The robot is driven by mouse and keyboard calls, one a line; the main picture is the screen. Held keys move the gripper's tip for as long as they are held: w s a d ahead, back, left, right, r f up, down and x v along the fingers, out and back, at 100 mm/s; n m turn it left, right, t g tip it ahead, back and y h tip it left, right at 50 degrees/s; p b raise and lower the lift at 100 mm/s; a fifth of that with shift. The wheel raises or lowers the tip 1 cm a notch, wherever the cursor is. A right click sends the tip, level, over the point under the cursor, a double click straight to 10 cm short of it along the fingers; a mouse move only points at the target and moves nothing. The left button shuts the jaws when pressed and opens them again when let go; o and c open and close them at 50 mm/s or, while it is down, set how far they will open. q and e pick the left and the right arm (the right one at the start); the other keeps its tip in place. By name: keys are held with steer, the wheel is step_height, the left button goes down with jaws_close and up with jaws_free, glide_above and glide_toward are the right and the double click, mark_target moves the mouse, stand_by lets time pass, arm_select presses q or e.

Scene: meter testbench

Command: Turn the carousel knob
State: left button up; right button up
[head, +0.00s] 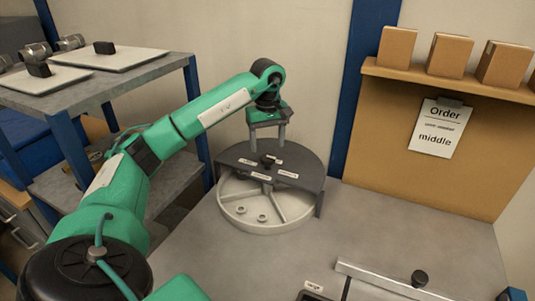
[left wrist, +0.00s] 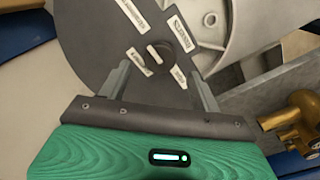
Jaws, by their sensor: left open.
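The carousel is a round, light-grey tray (head: 265,218) with divided compartments on the bench. A dark cover plate (head: 305,168) with several white labels lies over its rear part. The small black knob (head: 269,160) sits on the cover; in the left wrist view the knob (left wrist: 159,57) has a white pointer mark and lies ahead, between the finger lines. My left gripper (head: 268,145) points down over the cover; in the left wrist view its fingers (left wrist: 160,82) are spread on both sides of the knob, apparently without touching it. My right gripper is not seen.
A grey shelf unit (head: 110,85) with white trays stands at left. A blue post (head: 365,70) rises behind the carousel. An order sheet reading "middle" (head: 436,128) hangs below a shelf of boxes (head: 447,55). A metal bar fixture (head: 385,280) lies front right; the mid bench is clear.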

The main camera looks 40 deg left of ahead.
mark_target(267, 157)
arm_select(q)
steer(key=shift+f, duration=2.35)
steer(key=c, duration=1)
